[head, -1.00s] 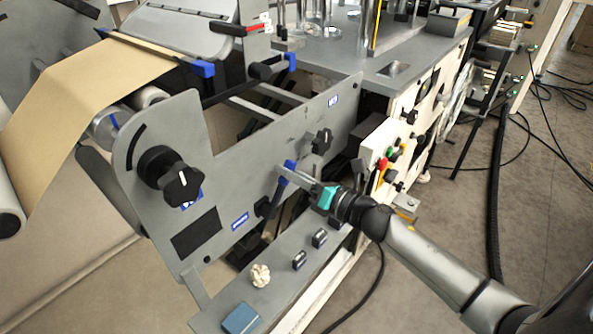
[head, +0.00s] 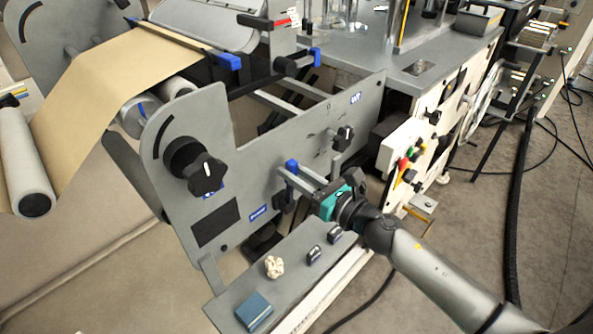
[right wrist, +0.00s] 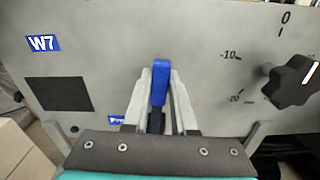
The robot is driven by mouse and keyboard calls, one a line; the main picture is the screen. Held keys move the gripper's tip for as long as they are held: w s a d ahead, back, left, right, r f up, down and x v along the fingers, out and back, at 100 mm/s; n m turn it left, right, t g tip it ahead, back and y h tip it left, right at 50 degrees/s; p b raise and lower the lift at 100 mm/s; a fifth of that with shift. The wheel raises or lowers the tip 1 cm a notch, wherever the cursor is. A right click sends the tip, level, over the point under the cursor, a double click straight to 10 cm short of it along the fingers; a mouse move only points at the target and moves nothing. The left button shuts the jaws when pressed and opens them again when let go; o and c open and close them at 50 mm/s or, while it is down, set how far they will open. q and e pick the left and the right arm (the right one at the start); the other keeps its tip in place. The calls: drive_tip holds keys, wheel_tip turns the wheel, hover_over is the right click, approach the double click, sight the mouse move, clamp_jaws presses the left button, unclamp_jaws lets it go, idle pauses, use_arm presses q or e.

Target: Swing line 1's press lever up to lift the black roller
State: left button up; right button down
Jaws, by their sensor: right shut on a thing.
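The press lever with a blue handle (head: 291,166) stands nearly upright on the grey side plate (head: 245,170), above a black pivot. In the right wrist view the blue handle (right wrist: 160,84) points up between the two fingers, its lower part partly hidden. My right gripper (head: 303,183) reaches in from the right and is shut on this handle; its fingertips also show in the right wrist view (right wrist: 160,97). I cannot make out the black roller for certain. My left gripper is not in view.
A black star knob (head: 205,174) and a smaller knob (head: 343,137) stick out of the plate on either side of the lever. A ledge (head: 290,285) below holds a blue box (head: 254,311) and a crumpled pale piece (head: 274,266). Kraft web (head: 115,85) runs at the left.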

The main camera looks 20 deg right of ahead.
drive_tip(key=shift+a+r, duration=0.1)
drive_tip(key=shift+a, duration=0.05)
drive_tip(key=c, duration=0.7)
unclamp_jaws()
drive_tip(key=shift+s, duration=0.1)
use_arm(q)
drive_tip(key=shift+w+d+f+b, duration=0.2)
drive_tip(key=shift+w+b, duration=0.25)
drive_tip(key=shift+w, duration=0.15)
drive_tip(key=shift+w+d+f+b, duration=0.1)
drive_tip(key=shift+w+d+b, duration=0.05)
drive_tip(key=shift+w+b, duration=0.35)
use_arm(e)
drive_tip(key=v, duration=1.5)
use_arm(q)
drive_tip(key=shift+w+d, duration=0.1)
